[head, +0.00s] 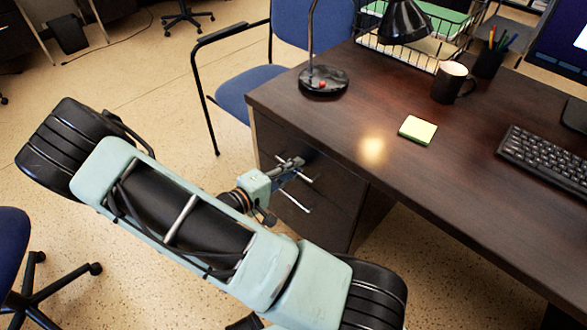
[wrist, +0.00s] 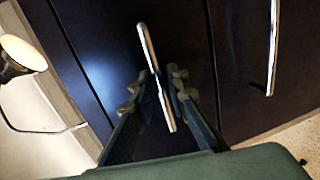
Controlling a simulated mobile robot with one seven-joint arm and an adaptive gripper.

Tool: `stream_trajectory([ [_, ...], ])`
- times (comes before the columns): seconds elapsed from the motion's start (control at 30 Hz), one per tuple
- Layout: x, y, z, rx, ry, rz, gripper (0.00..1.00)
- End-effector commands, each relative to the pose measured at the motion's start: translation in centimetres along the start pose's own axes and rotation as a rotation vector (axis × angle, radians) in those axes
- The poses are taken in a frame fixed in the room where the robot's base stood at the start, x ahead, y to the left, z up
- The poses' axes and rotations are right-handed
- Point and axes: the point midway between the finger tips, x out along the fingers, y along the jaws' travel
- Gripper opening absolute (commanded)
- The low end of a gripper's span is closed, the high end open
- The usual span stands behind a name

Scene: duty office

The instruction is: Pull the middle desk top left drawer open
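The dark wood desk (head: 330,130) has a pedestal of drawers at its left end. The top left drawer (head: 325,178) looks shut, with a bright bar handle (head: 300,176). My gripper (head: 296,165) is at this handle, reaching in from the left. In the wrist view, the handle (wrist: 148,50) passes between the two fingers of my gripper (wrist: 157,88), with a gap showing on each side. The fingers are open around the handle. The wrist view is turned, so the drawer front (wrist: 110,45) stands on its side.
The lower drawer's handle (head: 295,202) is just below; it also shows in the wrist view (wrist: 272,50). A blue chair (head: 240,90) stands behind my gripper. A lamp (head: 323,80), sticky notes (head: 418,129), a mug (head: 450,83) and a keyboard (head: 545,160) are on the desk.

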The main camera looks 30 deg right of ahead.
Motion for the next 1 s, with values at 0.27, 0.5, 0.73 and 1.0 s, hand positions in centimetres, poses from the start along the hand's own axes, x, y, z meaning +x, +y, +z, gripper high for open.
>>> stream_trajectory([
  [0.27, 0.0, 0.0, 0.0, 0.000, 0.000, 0.000, 0.03],
  [0.5, 0.0, 0.0, 0.0, 0.000, 0.000, 0.000, 0.00],
  [0.73, -0.1, 0.0, 0.0, 0.000, 0.001, -0.001, 0.00],
  [1.0, -2.4, -0.5, -0.1, 0.000, 0.005, -0.002, 0.00],
])
